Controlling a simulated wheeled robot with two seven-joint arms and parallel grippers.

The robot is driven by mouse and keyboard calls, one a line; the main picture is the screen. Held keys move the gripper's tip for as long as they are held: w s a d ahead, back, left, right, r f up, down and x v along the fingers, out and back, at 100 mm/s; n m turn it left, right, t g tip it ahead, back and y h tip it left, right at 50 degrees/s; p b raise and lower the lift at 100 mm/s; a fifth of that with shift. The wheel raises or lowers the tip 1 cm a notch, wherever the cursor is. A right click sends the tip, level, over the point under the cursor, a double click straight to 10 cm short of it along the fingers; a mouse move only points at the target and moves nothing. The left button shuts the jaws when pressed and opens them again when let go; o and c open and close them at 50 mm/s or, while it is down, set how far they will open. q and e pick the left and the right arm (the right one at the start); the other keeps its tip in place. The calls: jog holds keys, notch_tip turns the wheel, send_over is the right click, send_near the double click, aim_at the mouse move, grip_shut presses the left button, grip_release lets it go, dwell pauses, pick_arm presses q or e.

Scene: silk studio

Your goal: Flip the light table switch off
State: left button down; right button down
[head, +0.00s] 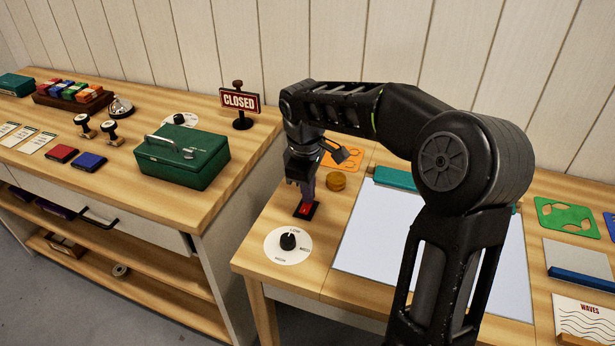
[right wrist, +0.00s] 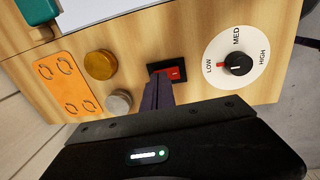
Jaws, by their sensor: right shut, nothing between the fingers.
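The red rocker switch (head: 305,210) sits in a black plate on the wooden table, left of the light panel (head: 365,242). In the right wrist view the switch (right wrist: 175,75) shows a white mark, and its left part is hidden behind my fingers. My right gripper (head: 306,190) is shut and empty, pointing down with its fingertips at the switch. In the right wrist view the fingertips (right wrist: 158,82) overlap the switch's edge; I cannot tell whether they press it. The panel looks pale; I cannot tell whether it is lit. My left gripper is not in view.
A dial (head: 288,242) with low, med and high marks sits in front of the switch; its pointer (right wrist: 238,64) is toward low. A brass disc (head: 336,181) and an orange stencil (head: 342,155) lie behind. A green cash box (head: 182,158) stands on the left counter.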

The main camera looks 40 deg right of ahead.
jog(key=shift+f, duration=0.5)
jog(key=shift+w+f, duration=0.1)
jog(key=shift+d+f, duration=0.15)
jog(key=shift+f, duration=0.05)
jog(key=shift+s+a+f, duration=0.1)
jog(key=shift+s+a, duration=0.2)
jog(key=shift+a, duration=0.1)
jog(key=shift+s+a, duration=0.25)
jog(key=shift+a, duration=0.1)
jog(key=shift+r, duration=0.25)
